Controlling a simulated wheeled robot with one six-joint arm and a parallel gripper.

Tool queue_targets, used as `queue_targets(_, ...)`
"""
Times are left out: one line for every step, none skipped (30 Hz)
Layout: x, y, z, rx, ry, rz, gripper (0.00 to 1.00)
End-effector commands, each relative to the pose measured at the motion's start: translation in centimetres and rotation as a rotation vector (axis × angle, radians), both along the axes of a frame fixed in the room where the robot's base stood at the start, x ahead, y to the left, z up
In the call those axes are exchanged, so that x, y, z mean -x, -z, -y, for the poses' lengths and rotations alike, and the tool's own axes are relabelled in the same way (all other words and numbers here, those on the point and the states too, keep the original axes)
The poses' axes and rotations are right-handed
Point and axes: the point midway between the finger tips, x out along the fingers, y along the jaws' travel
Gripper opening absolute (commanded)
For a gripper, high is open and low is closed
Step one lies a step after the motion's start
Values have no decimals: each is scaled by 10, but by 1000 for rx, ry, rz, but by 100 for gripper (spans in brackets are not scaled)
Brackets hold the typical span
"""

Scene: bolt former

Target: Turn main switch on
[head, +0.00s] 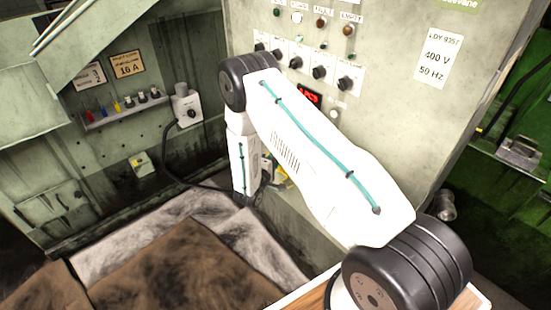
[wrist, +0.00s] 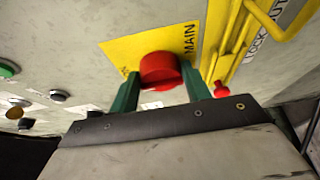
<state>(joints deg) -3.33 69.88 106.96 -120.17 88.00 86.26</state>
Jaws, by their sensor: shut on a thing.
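The main switch is a red knob (wrist: 160,67) on a yellow plate (wrist: 122,50) with the word MAIN, at the middle top of the wrist view. My gripper (wrist: 158,78) has one green finger on each side of the knob and is shut on it. I cannot read the switch position from the knob. In the head view my arm hides the knob and most of the gripper; only a bit of yellow shows beside the arm.
A yellow lockout bracket (wrist: 238,45) with a small red piece (wrist: 220,90) stands close right of the knob. Several buttons, including a green one (wrist: 8,69), lie to the left.

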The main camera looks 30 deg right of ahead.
Motion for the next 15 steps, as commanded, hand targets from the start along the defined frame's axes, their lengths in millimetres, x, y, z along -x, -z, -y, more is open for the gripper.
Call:
queue_targets(1, 1, 1, -2, 2, 8, 25)
queue_targets(1, 1, 1, -3, 2, 14, 25)
queue_targets(1, 1, 1, -3, 2, 19, 25)
queue_targets(1, 1, 1, -5, 2, 23, 25)
queue_targets(1, 1, 1, -5, 2, 26, 25)
queue_targets(1, 1, 1, -6, 2, 29, 25)
queue_targets(1, 1, 1, -6, 2, 31, 25)
queue_targets(1, 1, 1, -7, 2, 32, 25)
queue_targets(1, 1, 1, -7, 2, 34, 25)
queue_targets(1, 1, 1, -7, 2, 34, 25)
queue_targets(1, 1, 1, -7, 2, 34, 25)
queue_targets(1, 1, 1, -8, 2, 33, 25)
queue_targets(1, 1, 1, -8, 2, 33, 25)
queue_targets(1, 1, 1, -8, 2, 33, 25)
queue_targets(1, 1, 1, -8, 2, 33, 25)
